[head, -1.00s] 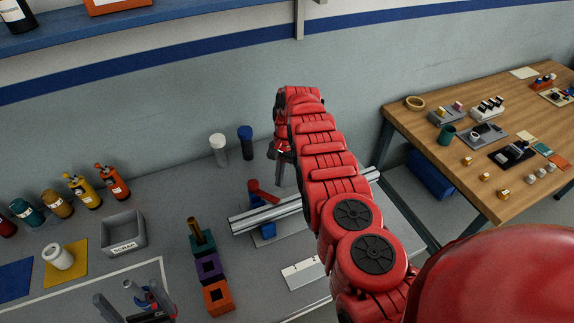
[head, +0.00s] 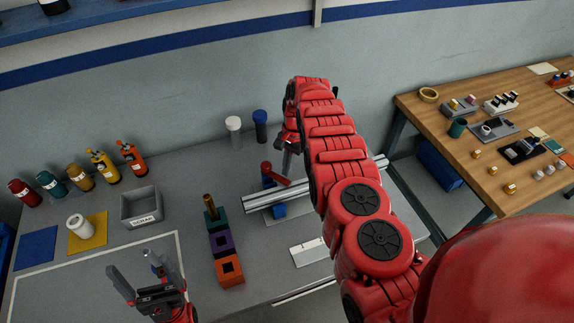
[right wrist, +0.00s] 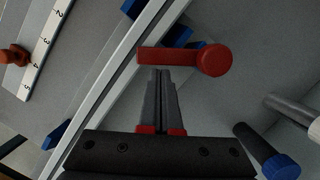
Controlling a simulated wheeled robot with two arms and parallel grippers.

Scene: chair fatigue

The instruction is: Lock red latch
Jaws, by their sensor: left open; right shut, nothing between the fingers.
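The red latch (head: 279,178) is a short lever with a round end, on a blue mount by the silver rail (head: 262,201). In the right wrist view the latch (right wrist: 185,58) lies crosswise, its round end to the right. My right gripper (head: 287,172) is shut and empty beside the latch. In the right wrist view its fingertips (right wrist: 160,72) are just below the lever's bar; I cannot tell if they touch it. My left gripper (head: 133,270) is open and empty over the front left of the bench, away from the latch.
A white cylinder (head: 234,130) and a dark blue one (head: 260,126) stand behind the rail. A white ruler strip (head: 310,252) lies in front.

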